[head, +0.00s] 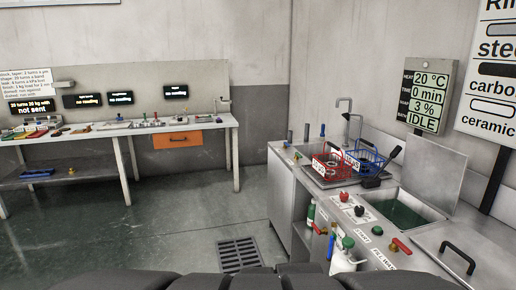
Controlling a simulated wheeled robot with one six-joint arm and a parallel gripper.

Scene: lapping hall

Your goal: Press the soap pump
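A white container with a green top (346,257) stands at the front side of the right-hand wash counter (301,181). It looks most like the soap pump, but its pump head is too small to tell for certain. A green knob with a small label (377,230) sits on the counter top beside the lidded basin, and could also be the pump. My gripper is not in view.
Red basket (330,166) and blue basket (367,158) sit at the counter's sink. A panel (431,95) reads IDLE. A workbench (100,130) stands left; floor between is clear, with a drain grate (240,254).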

